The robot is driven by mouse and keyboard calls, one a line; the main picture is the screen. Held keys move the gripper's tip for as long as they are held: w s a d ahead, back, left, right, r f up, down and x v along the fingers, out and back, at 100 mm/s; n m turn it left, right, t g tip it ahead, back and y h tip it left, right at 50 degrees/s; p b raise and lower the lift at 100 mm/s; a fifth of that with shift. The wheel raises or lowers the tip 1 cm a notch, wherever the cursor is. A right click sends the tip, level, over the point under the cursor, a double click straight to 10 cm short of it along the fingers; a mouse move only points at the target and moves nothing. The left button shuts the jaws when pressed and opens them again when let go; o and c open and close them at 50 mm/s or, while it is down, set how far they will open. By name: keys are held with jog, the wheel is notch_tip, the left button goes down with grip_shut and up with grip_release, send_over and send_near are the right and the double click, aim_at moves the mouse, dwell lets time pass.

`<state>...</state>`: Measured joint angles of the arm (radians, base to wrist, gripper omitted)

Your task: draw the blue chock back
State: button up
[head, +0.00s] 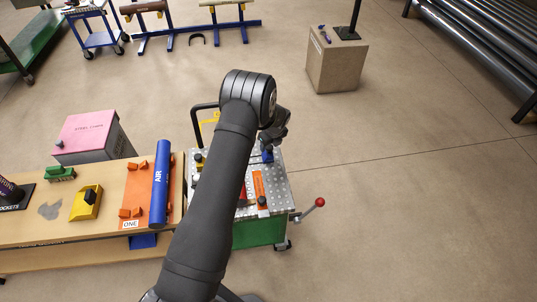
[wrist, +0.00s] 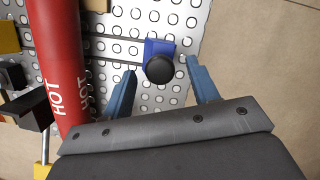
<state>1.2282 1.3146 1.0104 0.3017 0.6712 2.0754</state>
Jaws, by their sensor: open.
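The blue chock (wrist: 152,48), with a round black knob (wrist: 159,69) on it, sits on the perforated metal plate (wrist: 118,22) in the wrist view. In the head view the blue chock (head: 267,156) shows just below my gripper (head: 274,137). In the wrist view my gripper (wrist: 161,69) is open, with one blue finger to each side of the knob and a gap on both sides. A red pipe (wrist: 62,70) marked HOT lies left of the chock. A slot runs across the plate to the chock.
The plate tops a green cart with a red-knobbed lever (head: 320,202). An orange chock (head: 258,183) and a yellow chock (head: 199,160) are also on it. A wooden bench (head: 105,170) with a blue AIR pipe (head: 160,185) stands left.

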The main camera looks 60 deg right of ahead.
aim_at(270, 147)
jog(key=shift+w+d+v, duration=0.1)
jog(key=shift+w+v, duration=0.15)
jog(key=shift+v, duration=0.85)
jog(key=shift+w+d+v, duration=0.1)
jog(key=shift+w+v, duration=0.15)
jog(key=shift+v, duration=0.8)
jog(key=shift+w+d+v, duration=0.1)
jog(key=shift+w+v, duration=0.15)
jog(key=shift+v, duration=0.85)
jog(key=shift+r, duration=0.1)
jog(key=shift+s+a+x, duration=0.1)
jog(key=shift+s+x, duration=0.15)
jog(key=shift+x, duration=0.85)
jog(key=shift+s+a+x, duration=0.1)
jog(key=shift+s+x, duration=0.15)
jog(key=shift+x, duration=0.85)
jog(key=shift+s+a+x, duration=0.1)
jog(key=shift+s+x, duration=0.15)
jog(key=shift+x, duration=0.85)
